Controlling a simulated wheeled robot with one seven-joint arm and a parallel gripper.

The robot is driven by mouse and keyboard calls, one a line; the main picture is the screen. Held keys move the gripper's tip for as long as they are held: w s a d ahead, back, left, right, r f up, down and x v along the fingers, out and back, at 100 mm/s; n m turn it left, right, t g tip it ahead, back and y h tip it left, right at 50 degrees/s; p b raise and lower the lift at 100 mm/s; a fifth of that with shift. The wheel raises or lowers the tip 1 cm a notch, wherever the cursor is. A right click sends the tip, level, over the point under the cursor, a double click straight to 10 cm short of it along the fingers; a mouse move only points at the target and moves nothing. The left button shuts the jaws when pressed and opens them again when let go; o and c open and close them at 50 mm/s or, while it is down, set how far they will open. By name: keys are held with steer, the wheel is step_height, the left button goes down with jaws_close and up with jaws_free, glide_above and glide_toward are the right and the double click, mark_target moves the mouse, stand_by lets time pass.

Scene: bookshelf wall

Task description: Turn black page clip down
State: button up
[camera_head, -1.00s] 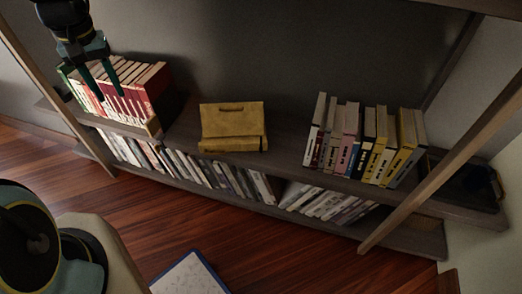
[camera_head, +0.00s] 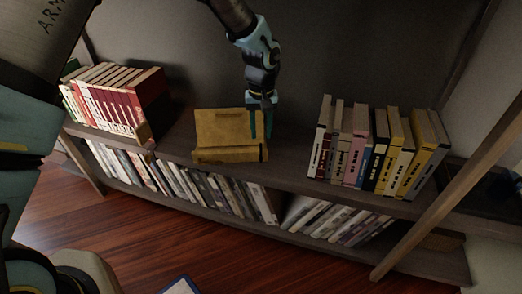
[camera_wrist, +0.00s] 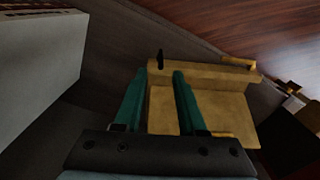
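A yellow wooden book stand (camera_head: 228,130) sits on the middle of the shelf; it also shows in the wrist view (camera_wrist: 205,108). In the wrist view a small black page clip (camera_wrist: 160,58) sticks up at the stand's ledge. I cannot make it out clearly in the head view. My gripper (camera_head: 261,122) points down at the right part of the stand. In the wrist view my gripper (camera_wrist: 160,73) has its two green fingers apart with nothing between them. The clip appears just beyond the fingertips, in line with the gap; I cannot tell whether they touch.
Red and white books (camera_head: 115,95) stand to the left on the shelf, and several upright books (camera_head: 375,150) stand to the right. More books fill the lower shelf (camera_head: 190,180). The shelf between the stand and the right-hand books is clear. A slanted wooden post (camera_head: 450,190) is at the right.

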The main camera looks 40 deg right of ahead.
mark_target(261, 144)
step_height(261, 144, down, 8)
steer(key=shift+r, duration=0.25)
steer(key=shift+c, duration=0.2)
jaws_close()
steer(key=shift+w, duration=0.1)
stand_by(1.2)
